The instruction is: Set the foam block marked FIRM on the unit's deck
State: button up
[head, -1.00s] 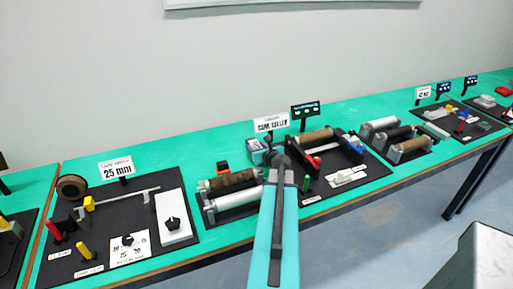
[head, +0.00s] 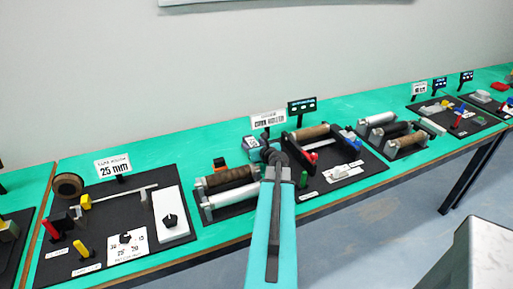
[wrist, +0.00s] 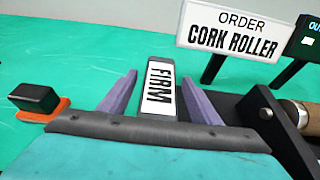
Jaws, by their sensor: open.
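The foam block (wrist: 157,90) is dark grey with a white label reading FIRM. In the wrist view it lies between the two purple fingers of my gripper (wrist: 160,102), which is open, with a gap on each side of the block. Its near end is hidden by the gripper's dark front edge. The unit with the cork roller (head: 312,132) stands on a black board (head: 372,166) just right of my arm. The roller's end also shows in the wrist view (wrist: 298,114).
The ORDER CORK ROLLER sign (wrist: 232,28) stands behind the block, with a dark display (head: 302,106) beside it. A black piece on an orange base (wrist: 36,100) lies left of my gripper. Spare rollers (head: 228,177) flank the unit. Teal table is bare behind.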

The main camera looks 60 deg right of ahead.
jog(key=shift+r, duration=0.1)
jog(key=shift+b+v, duration=0.5)
jog(key=shift+v, duration=2.65)
jog(key=shift+s+a+r+p, duration=0.1)
jog(key=shift+r+p, duration=0.15)
jog(key=shift+p, duration=0.6)
jog(key=p+v, duration=0.2)
jog(key=p, duration=0.3)
jog(key=shift+s+a, duration=0.1)
jog(key=shift+s, duration=0.05)
jog(key=shift+s+a+r+p, duration=0.1)
jog(key=shift+s+p, duration=0.05)
jog(key=shift+p, duration=0.45)
jog(key=p, duration=0.1)
jog(key=s+p, duration=0.1)
jog(key=p, duration=0.1)
jog(key=shift+a+r, duration=0.2)
jog(key=shift+a, duration=0.1)
jog(key=shift+s+a+r+p, duration=0.15)
jog(key=shift+s+p, duration=0.1)
jog(key=shift+p, duration=0.65)
jog(key=shift+s+a+p, duration=0.2)
jog(key=shift+s+p, duration=0.1)
jog(key=shift+p, duration=0.45)
jog(key=shift+w, duration=0.1)
